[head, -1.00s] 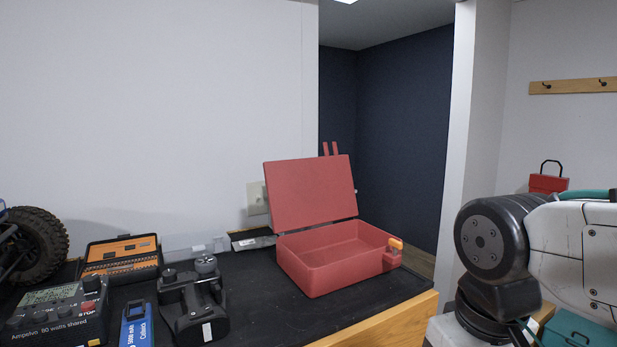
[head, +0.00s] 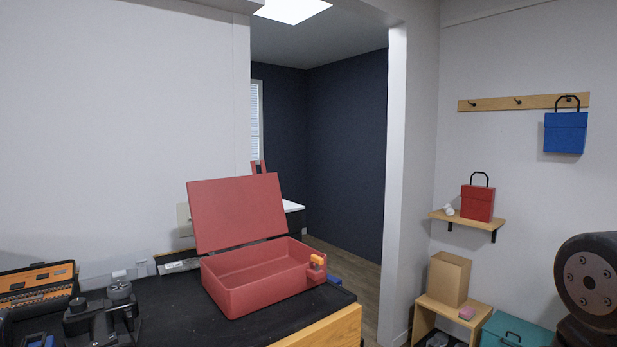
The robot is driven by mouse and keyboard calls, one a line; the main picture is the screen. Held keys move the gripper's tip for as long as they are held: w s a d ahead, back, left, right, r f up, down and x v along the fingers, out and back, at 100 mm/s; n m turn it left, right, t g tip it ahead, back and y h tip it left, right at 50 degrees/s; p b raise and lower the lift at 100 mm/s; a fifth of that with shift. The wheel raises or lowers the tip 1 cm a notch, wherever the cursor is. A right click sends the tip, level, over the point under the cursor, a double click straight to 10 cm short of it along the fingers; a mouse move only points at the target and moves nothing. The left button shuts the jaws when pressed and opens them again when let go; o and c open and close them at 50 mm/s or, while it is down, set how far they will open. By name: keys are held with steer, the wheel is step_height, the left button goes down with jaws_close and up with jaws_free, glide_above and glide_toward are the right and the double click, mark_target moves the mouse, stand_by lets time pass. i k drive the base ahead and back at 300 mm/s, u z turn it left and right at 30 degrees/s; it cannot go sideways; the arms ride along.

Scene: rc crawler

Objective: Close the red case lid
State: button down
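The red case (head: 262,293) stands on the black-topped bench, near its right end. Its lid (head: 238,212) is open, raised and leaning back a little from upright. The inside of the case looks empty. An orange and red latch piece (head: 317,266) is at the right side of the case. My gripper is not in view; only a dark joint of my arm shows at the right edge, well apart from the case.
The bench (head: 165,318) has a wooden front edge. A controller-like black device (head: 103,312) and an orange-black tool box (head: 38,284) stand to the left. At right are a shelf with a red bag (head: 478,203), a hanging blue bag (head: 565,132), a cardboard box (head: 449,278) and a teal case (head: 515,331).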

mark_target(226, 213)
steer(key=z, duration=0.65)
steer(key=i, duration=1)
steer(key=u, duration=0.65)
